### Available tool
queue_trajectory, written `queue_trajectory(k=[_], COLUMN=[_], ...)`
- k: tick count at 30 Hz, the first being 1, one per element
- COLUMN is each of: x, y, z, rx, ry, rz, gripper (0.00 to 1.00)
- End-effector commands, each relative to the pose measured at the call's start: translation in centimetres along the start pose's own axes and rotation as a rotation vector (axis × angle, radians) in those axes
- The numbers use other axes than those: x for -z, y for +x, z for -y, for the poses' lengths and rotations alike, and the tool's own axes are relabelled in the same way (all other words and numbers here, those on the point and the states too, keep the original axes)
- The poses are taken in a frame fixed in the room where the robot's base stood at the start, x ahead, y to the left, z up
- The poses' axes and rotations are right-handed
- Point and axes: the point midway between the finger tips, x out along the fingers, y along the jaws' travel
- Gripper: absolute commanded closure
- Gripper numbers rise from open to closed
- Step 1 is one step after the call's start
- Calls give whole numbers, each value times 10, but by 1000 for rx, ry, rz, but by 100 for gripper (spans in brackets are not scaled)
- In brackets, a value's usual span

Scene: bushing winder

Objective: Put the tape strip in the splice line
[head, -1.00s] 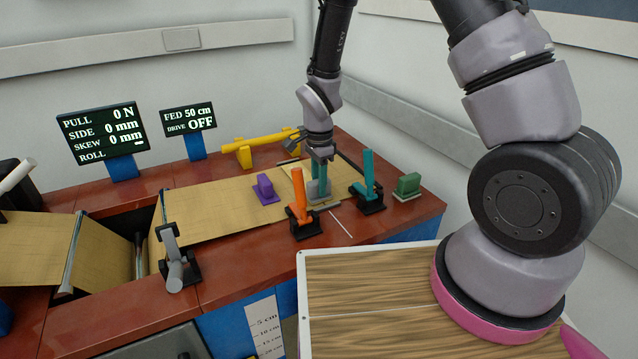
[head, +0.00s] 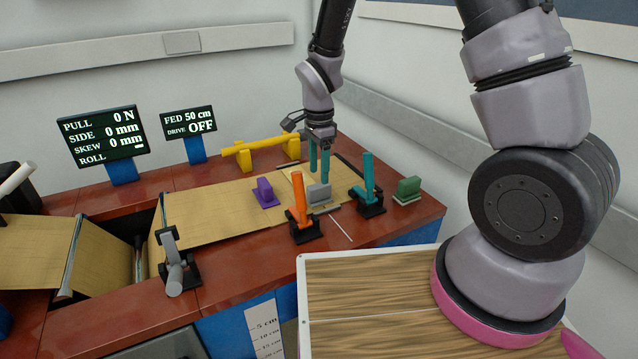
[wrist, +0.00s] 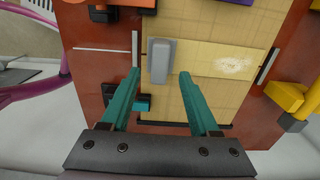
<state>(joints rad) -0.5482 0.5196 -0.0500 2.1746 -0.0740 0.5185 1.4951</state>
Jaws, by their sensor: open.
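A pale strip (wrist: 215,61) lies across the tan paper web and looks like the tape strip; I cannot tell for certain. It has a whitish patch near its right end in the wrist view. A grey block (head: 319,194) sits at the strip's near end; it also shows in the wrist view (wrist: 161,61). My gripper (head: 319,178) is open and empty, its teal fingers pointing down just above the grey block. In the wrist view the block appears beyond the gap between the fingertips (wrist: 159,74). The splice line is not clearly identifiable.
An orange lever (head: 299,201) and a teal lever (head: 367,180) stand on black clamps either side of the block. A purple block (head: 265,191), green block (head: 408,188) and yellow roller (head: 260,143) are nearby. A wooden-topped surface (head: 370,285) fills the front.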

Motion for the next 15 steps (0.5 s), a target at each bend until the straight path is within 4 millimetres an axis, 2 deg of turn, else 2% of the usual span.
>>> queue_trajectory(k=[1, 6, 10, 15], x=[0, 0, 0, 0], y=[-13, -44, -58, -64], z=[1, 1, 0, 0], rx=[5, 3, 1, 0], ry=[1, -1, 1, 0], rz=[0, 0, 0, 0], gripper=[38, 38, 38, 38])
